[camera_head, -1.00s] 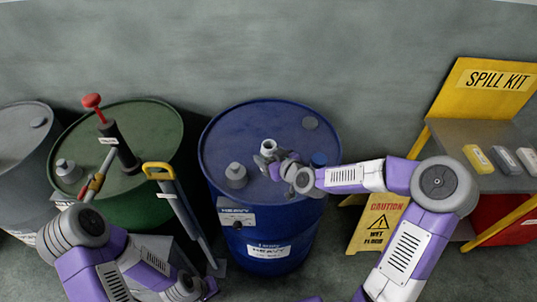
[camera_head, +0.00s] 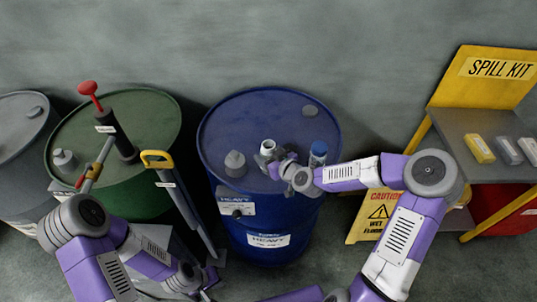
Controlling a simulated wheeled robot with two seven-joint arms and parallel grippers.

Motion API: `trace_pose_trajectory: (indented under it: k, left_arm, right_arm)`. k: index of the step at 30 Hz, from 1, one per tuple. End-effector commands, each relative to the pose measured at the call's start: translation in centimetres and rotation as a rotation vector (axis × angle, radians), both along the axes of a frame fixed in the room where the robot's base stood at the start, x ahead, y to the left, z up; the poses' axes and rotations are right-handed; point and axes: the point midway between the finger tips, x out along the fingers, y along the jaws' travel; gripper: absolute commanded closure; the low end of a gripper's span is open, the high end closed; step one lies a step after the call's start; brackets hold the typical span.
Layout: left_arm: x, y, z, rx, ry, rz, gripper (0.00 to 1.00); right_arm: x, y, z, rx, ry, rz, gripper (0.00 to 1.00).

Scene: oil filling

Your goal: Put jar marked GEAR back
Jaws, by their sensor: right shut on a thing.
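A small pale grey jar (camera_head: 267,148) with an open-looking top is on or just above the lid of the blue drum (camera_head: 225,115). My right gripper (camera_head: 277,160) is shut on this jar from its right side. A jar with a blue cap (camera_head: 318,153) stands on the lid behind my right wrist. A grey capped jar (camera_head: 235,164) stands on the left part of the lid. No GEAR marking is legible on any jar. My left gripper (camera_head: 207,283) is low beside the drum, and its fingers are too unclear to judge.
The blue drum carries HEAVY labels. A green drum (camera_head: 150,112) with a red-handled pump (camera_head: 88,88) and a grey drum (camera_head: 20,120) stand left. A yellow-handled tool (camera_head: 160,157) leans between drums. A wet-floor sign (camera_head: 377,212) and a spill kit stand (camera_head: 455,130) are right.

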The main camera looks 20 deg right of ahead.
Motion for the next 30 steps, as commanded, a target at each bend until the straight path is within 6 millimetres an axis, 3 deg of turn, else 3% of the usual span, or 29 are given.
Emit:
trace_pose_trajectory:
  k: [1,2,7,18,30]
  left_arm:
    - [0.0,0.0,-0.3,0.0,0.0,0.0,1.0]
    - [0.0,0.0,-0.3,0.0,0.0,0.0,1.0]
    - [0.0,0.0,-0.2,0.0,0.0,0.0,1.0]
    - [0.0,0.0,0.3,0.0,0.0,0.0,1.0]
    - [0.0,0.0,1.6,0.0,0.0,0.0,1.0]
  right_arm:
    - [0.0,0.0,-0.2,-0.001,-0.001,0.0,0.8]
    - [0.0,0.0,-0.2,0.0,0.0,0.0,0.34]
    - [0.0,0.0,-0.2,0.0,0.001,0.0,0.1]
    - [0.0,0.0,0.3,0.001,0.001,0.001,0.1]
    - [-7.1,-2.7,3.4,-0.005,0.001,-0.003,0.1]
